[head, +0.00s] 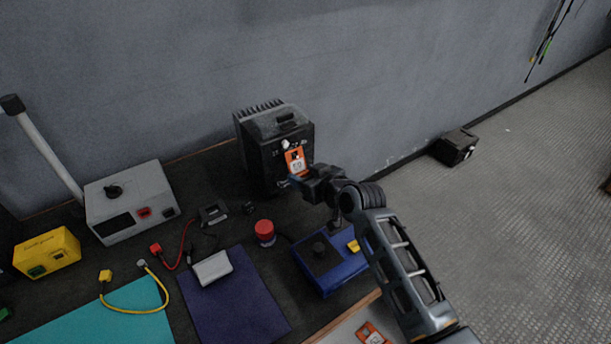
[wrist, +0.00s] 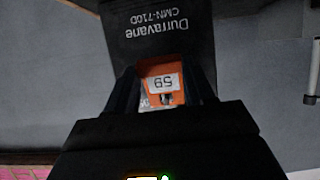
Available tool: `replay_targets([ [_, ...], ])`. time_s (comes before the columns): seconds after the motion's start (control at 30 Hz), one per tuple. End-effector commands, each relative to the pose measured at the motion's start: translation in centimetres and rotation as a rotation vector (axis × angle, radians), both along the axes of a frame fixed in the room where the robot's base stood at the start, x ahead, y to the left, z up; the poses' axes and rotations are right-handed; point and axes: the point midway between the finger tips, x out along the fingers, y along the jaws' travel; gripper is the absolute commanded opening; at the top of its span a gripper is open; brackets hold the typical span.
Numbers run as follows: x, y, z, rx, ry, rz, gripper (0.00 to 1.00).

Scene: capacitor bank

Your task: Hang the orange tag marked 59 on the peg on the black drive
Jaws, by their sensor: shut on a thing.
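The black drive (head: 262,150) stands at the back right of the dark bench, with fins on top. Its lettered side (wrist: 157,30), "Durravane CMN-710D", shows upside down in the wrist view. My gripper (head: 301,178) is shut on the orange tag (head: 295,160), which it holds up at the drive's front face. In the wrist view the tag (wrist: 163,85) sits between the fingers, its white label reading 59 upside down. A small pale round part (head: 285,145) shows on the drive face just above the tag; I cannot tell if it is the peg. Whether the tag touches the drive is unclear.
Another orange tag (head: 371,335) lies at the bottom edge. A grey box (head: 130,200) and a yellow box (head: 47,250) stand left. The wall is close behind the drive.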

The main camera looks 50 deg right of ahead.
Motion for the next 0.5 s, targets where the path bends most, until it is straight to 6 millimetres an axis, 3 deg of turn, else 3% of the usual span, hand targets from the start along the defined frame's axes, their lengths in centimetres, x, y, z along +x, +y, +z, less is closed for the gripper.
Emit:
replay_targets([
  [0.33, -0.01, 0.0, 0.0, 0.0, 0.0, 0.0, 0.83],
  [0.5, -0.02, 0.0, -0.01, 0.0, 0.0, 0.0, 0.83],
])
